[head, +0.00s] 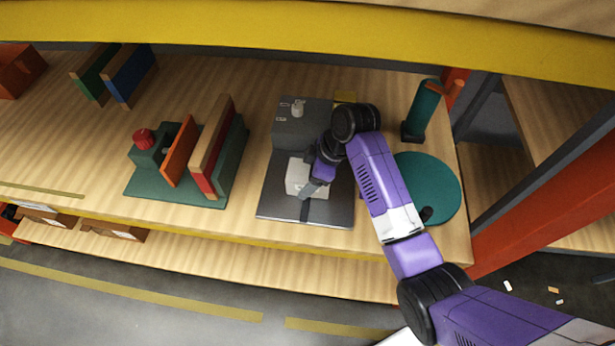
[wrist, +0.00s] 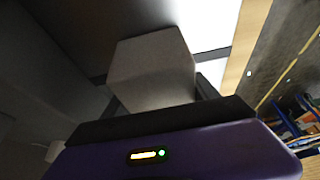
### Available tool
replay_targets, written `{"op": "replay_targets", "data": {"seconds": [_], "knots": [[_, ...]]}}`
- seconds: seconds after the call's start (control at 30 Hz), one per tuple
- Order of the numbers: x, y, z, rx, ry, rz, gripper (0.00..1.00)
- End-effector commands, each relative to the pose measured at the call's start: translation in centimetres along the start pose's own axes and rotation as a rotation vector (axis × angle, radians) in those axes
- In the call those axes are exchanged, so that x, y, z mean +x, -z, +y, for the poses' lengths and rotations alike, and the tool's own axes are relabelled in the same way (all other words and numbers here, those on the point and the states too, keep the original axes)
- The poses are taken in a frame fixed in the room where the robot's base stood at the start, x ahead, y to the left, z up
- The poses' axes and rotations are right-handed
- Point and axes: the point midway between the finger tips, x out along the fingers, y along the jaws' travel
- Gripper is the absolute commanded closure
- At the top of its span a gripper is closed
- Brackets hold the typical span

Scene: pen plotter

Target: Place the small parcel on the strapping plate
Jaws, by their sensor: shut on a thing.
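The small parcel (head: 299,178) is a pale, whitish box at the grey strapping plate (head: 280,207), near its middle. In the head view I cannot tell whether it touches the plate or is just above it. My gripper (head: 312,183) is shut on the parcel, and my purple arm reaches in from the right. The wrist view shows the parcel (wrist: 152,68) close in front of the gripper, with the fingers mostly hidden behind my gripper's dark front edge. A grey machine block (head: 296,128) with a pale knob stands at the back of the plate.
A teal round disc (head: 438,180) and a teal post (head: 421,108) are to the right. A green fixture (head: 150,187) with a red knob and upright boards (head: 213,150) stands left. A yellow beam (head: 200,22) crosses above. Bare wooden shelf lies between the plate and boards.

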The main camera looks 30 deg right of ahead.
Motion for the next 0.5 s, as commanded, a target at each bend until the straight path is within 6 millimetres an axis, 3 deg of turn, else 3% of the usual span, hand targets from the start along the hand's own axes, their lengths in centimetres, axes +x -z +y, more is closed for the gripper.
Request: {"op": "replay_targets", "data": {"seconds": [0.13, 0.17, 0.23, 0.5], "knots": [[0.32, -0.1, 0.04, 0.0, -0.001, 0.001, 0.97], [0.28, -0.09, 0.01, 0.0, 0.0, 0.0, 0.26], [0.27, -0.09, 0.0, 0.0, 0.0, 0.0, 0.12], [0.25, -0.09, 0.0, 0.0, 0.0, 0.0, 0.1]]}}
